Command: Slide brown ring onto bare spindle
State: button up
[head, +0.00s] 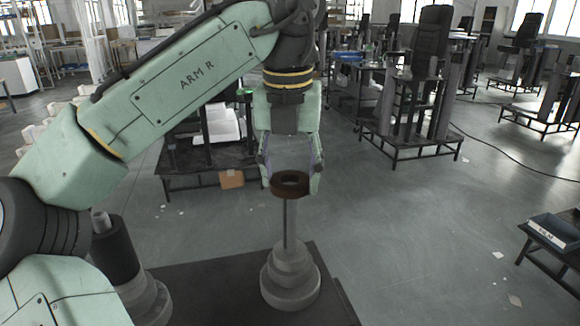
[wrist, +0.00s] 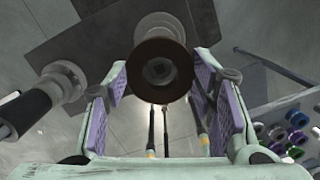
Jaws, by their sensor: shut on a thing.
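A brown ring (head: 291,184) is between the fingertips of my gripper (head: 291,177), which is shut on it. The ring lies roughly flat at the top of the bare grey spindle (head: 290,228), whose stepped round base stands on a dark plate. In the wrist view the ring (wrist: 145,55) sits between the purple finger pads (wrist: 162,75). Something grey shows through its hole, and part of the spindle base (wrist: 159,24) shows beyond it. I cannot tell whether the ring is around the spindle tip or just above it.
A second spindle (head: 100,221) on the left carries a black sleeve (head: 115,250). The dark plate (head: 225,290) bears both spindles. Several coloured rings (wrist: 285,138) lie at the right in the wrist view. Open grey floor lies right of the plate.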

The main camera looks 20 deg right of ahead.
jog(key=b, duration=0.4)
send_near(290, 252)
jog(key=shift+w+d+f, duration=0.15)
jog(key=shift+w+f, duration=0.2)
jog(key=shift+f, duration=0.55)
jog(key=shift+w+d+f, duration=0.1)
jog(key=shift+w+f, duration=0.25)
jog(key=shift+f, duration=0.55)
jog(key=shift+w+d+f, duration=0.15)
jog(key=shift+w+f, duration=0.2)
jog(key=shift+f, duration=0.55)
jog(key=shift+s+f, duration=0.15)
jog(key=shift+f, duration=0.45)
jog(key=shift+s+f, duration=0.15)
jog(key=shift+f, duration=0.4)
jog(key=shift+b, duration=0.35)
jog(key=o, duration=1.3)
jog(key=shift+a+f, duration=0.1)
jog(key=shift+t, duration=0.3)
jog(key=r, duration=0.9)
jog(key=s+r, duration=0.1)
jog(key=r, duration=0.4)
jog(key=shift+a+r+p, duration=0.3)
jog(key=shift+r, duration=0.05)
